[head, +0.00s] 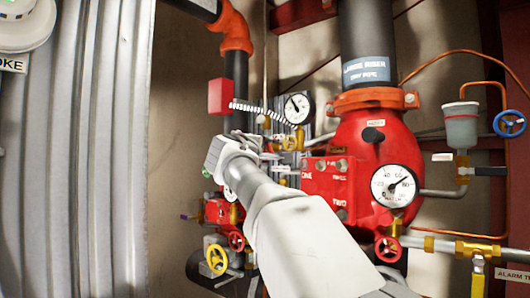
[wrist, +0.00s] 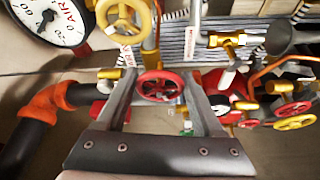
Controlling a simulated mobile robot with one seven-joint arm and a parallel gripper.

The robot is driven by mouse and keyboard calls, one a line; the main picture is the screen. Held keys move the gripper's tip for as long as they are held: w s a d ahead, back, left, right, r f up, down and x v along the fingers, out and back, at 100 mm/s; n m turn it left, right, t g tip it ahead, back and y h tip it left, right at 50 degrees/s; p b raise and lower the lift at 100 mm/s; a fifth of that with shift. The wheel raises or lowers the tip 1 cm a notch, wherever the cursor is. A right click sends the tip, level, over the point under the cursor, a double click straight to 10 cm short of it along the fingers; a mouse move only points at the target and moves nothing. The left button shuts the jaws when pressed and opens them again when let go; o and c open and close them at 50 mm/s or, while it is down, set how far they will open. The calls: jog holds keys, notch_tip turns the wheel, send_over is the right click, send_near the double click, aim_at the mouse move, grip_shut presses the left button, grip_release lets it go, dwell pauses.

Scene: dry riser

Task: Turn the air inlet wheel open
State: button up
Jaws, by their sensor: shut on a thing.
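A small red handwheel (wrist: 153,86) sits between the two fingertips of my gripper (wrist: 162,80) in the wrist view. The fingers are closed on it, one at each side of its rim. I take it as the air inlet wheel, but no label on it can be read. In the head view my gripper (head: 262,150) reaches into the small pipework left of the red valve body. There the held wheel is hidden behind my arm and hand.
A yellow wheel (wrist: 124,16) and an air gauge (wrist: 48,16) are close by. The red valve body (head: 375,155) with a water gauge (head: 395,186) stands to the right. Lower red (head: 236,241) and yellow (head: 217,259) wheels crowd below. Corrugated metal (head: 70,150) is at left.

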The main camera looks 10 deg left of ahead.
jog(key=o, duration=1.4)
jog(key=shift+s, duration=0.1)
jog(key=shift+s+a+f+b, duration=0.1)
jog(key=shift+s+b, duration=0.15)
jog(key=shift+b, duration=0.1)
jog(key=s+b, duration=0.2)
jog(key=s, duration=0.3)
jog(key=s+a+b, duration=0.1)
jog(key=s+b, duration=0.2)
jog(key=s, duration=0.3)
jog(key=s+a+f+b, duration=0.1)
jog(key=s+b, duration=0.1)
jog(key=s, duration=0.3)
jog(key=shift+s+a, duration=0.1)
jog(key=shift+s, duration=0.15)
